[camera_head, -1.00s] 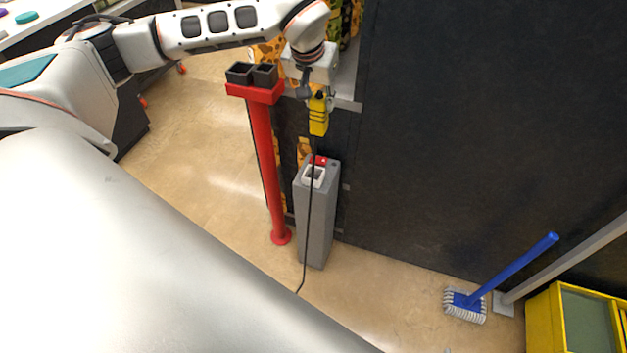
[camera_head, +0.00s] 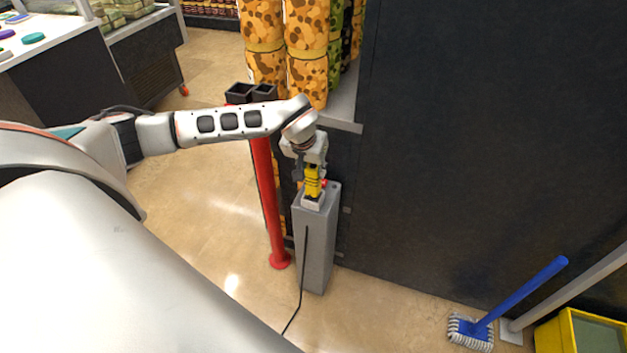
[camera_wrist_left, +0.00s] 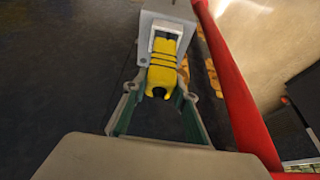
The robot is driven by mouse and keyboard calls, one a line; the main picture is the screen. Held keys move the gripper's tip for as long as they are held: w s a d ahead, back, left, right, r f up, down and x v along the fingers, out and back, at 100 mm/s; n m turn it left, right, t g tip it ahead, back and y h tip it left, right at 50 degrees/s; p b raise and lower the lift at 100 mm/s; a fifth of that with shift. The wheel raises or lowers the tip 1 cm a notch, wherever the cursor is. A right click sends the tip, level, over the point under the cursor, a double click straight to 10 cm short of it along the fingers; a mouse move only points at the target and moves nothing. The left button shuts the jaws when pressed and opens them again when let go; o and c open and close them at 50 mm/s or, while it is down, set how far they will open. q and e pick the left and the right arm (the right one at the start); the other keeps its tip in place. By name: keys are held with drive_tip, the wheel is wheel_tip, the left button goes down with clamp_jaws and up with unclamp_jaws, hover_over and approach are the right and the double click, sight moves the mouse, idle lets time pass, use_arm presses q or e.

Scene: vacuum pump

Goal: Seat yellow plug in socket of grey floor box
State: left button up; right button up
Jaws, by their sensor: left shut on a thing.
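The yellow plug (camera_head: 312,183) with dark bands is upright at the top of the grey floor box (camera_head: 315,245). Its lower end is at the white-framed socket (camera_head: 313,202). In the left wrist view the plug (camera_wrist_left: 161,77) reaches into the white frame (camera_wrist_left: 166,36) on the box; how deep it sits is hard to tell. My left gripper (camera_head: 312,172) is above the box, shut on the plug, with a finger on each side in the left wrist view (camera_wrist_left: 158,98). A black cable (camera_head: 304,270) hangs down the box's front to the floor. My right gripper is not in view.
A red post (camera_head: 266,200) with black cups (camera_head: 250,92) stands close left of the box. A dark wall panel (camera_head: 480,150) is to the right. A blue-handled mop (camera_head: 525,285) and a yellow bin (camera_head: 560,335) are at lower right.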

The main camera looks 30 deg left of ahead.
sight(313, 180)
use_arm(q)
wheel_tip(313, 180, down, 4)
drive_tip(key=shift+r+b, duration=0.1)
drive_tip(key=shift+b, duration=0.25)
drive_tip(key=shift+f, duration=0.35)
drive_tip(key=shift+r, duration=0.1)
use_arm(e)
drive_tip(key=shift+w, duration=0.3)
use_arm(q)
drive_tip(key=o, duration=1.1)
drive_tip(key=shift+f, duration=0.2)
drive_tip(key=shift+o, duration=0.2)
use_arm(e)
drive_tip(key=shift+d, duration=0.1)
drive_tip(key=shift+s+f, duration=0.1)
